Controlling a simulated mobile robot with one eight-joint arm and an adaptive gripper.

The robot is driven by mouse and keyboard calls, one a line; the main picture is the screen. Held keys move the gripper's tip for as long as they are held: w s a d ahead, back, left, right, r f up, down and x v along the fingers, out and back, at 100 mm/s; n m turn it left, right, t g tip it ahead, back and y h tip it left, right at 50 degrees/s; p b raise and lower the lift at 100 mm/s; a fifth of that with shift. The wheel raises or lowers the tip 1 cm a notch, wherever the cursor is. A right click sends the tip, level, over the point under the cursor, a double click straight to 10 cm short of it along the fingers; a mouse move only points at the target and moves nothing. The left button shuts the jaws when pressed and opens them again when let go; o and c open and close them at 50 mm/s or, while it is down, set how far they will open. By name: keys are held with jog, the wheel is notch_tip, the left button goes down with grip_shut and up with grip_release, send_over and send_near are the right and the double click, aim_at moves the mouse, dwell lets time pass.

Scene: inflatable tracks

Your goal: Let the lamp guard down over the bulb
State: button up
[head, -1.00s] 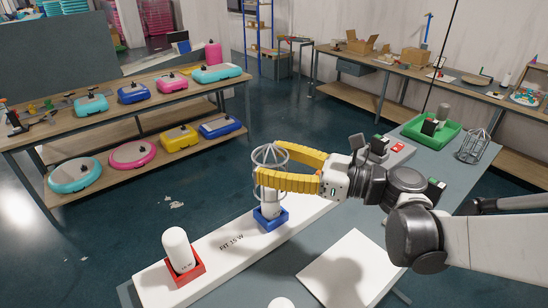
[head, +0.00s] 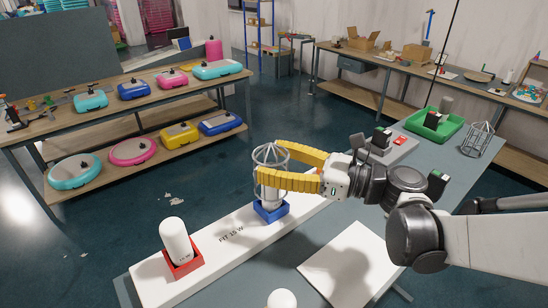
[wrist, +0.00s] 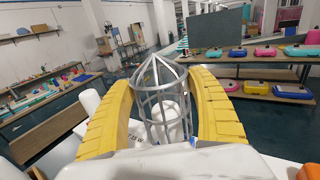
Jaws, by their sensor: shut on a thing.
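The lamp guard (head: 268,160) is a grey wire cage with a domed top. My gripper (head: 262,168) has its two yellow segmented fingers closed around it from the right. A white bulb (head: 269,194) stands upright in a blue holder (head: 271,212) on the white board under the guard. The cage is around at least its upper part. In the wrist view the guard (wrist: 157,77) is upright between both fingers, with the white bulb (wrist: 166,118) showing inside its bars. I cannot tell whether the guard's lower rim touches the holder.
Another white bulb (head: 174,239) stands in a red holder (head: 184,265) on the white board (head: 222,252) marked "FIT 15 W". A second wire guard (head: 478,140) and a green tray (head: 420,128) are at the table's right. A white panel (head: 345,270) lies in front.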

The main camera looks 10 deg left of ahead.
jog(key=shift+f+b, duration=1.5)
jog(key=shift+f, duration=0.25)
jog(key=o, duration=1.3)
jog(key=shift+c, duration=0.2)
jog(key=s+d, duration=0.2)
jog(key=d, duration=0.9)
jog(key=shift+d, duration=0.4)
